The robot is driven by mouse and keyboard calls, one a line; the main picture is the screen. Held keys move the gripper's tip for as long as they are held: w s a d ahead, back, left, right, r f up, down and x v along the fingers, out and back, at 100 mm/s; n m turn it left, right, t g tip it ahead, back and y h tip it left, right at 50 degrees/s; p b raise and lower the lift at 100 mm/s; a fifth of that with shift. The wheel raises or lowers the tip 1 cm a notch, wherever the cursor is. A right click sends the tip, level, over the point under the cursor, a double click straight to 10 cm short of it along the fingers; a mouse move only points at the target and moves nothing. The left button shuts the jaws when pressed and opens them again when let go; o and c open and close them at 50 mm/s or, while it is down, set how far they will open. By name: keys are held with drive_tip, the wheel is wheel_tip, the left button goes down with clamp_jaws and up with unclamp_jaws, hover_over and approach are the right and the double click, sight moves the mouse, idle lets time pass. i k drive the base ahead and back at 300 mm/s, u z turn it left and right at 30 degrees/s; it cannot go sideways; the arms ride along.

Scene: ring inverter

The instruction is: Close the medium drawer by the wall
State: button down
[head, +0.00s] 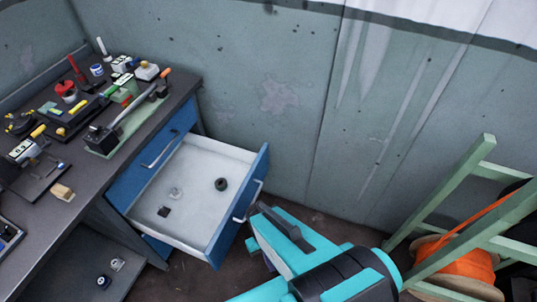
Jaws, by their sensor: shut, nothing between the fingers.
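An open drawer (239,208) with a blue front and a pale inside sticks out from the workbench beside the wall. Its light bar handle (255,197) is on the outer face of the front. A dark ring (221,184), a clear round piece (176,193) and a small dark block (163,211) lie inside it. My gripper (262,208) is shut and empty, just outside the drawer front near the handle. I cannot tell whether it touches the handle or front. The teal arm behind it hides part of the floor.
The workbench (75,213) at left is crowded with tools and small parts. A closed blue drawer (182,122) sits above the open one. A lower shelf (125,285) holds small round parts. A green wooden frame (440,190) and an orange-wound spool (465,262) stand at right.

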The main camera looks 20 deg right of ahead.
sight(206, 220)
drive_tip(key=z, duration=1.4)
drive_tip(key=k, duration=0.1)
drive_tip(key=u, duration=2.8)
drive_tip(key=k, duration=0.9)
drive_tip(key=z, duration=0.55)
drive_tip(key=i, duration=0.5)
drive_tip(key=u, duration=0.1)
